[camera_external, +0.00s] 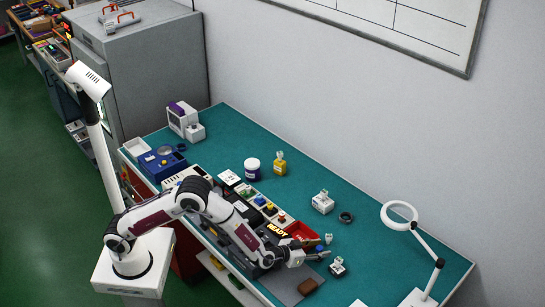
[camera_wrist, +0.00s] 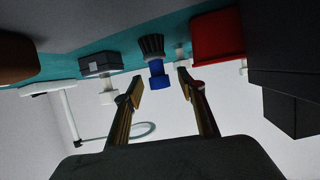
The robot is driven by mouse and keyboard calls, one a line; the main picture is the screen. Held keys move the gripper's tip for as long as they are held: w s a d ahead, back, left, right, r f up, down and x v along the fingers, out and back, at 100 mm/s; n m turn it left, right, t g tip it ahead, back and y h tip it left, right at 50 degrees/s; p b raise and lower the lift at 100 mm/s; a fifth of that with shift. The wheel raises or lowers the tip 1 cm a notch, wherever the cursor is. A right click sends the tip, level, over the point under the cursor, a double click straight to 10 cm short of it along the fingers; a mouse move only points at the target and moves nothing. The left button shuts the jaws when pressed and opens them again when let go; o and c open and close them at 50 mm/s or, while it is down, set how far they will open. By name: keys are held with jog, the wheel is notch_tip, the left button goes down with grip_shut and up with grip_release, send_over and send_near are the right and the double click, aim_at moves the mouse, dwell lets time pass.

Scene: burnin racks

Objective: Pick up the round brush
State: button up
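The round brush shows in the wrist view as a blue body (camera_wrist: 158,76) with dark bristles (camera_wrist: 151,45) pointing toward the green bench top. It stands between the lines of the two fingers, a little beyond the fingertips, with no visible contact. My gripper (camera_wrist: 160,84) is open and empty, one finger on each side of the brush. In the external view my gripper (camera_external: 324,248) is low over the front part of the bench. A small blue spot (camera_external: 319,249) between its fingers looks like the brush, mostly hidden there.
A red bin (camera_external: 303,231) stands close beside the fingers. A small white fitting (camera_external: 328,238) and a dark-and-white block (camera_external: 337,267) flank the gripper. A brown block (camera_external: 307,286) lies on a grey mat. A ring lamp (camera_external: 400,215) stands right. The bench is clear toward the back right.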

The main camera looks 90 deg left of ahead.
aim_at(319, 248)
grip_shut()
jog(key=shift+r, duration=0.1)
jog(key=shift+r, duration=4.95)
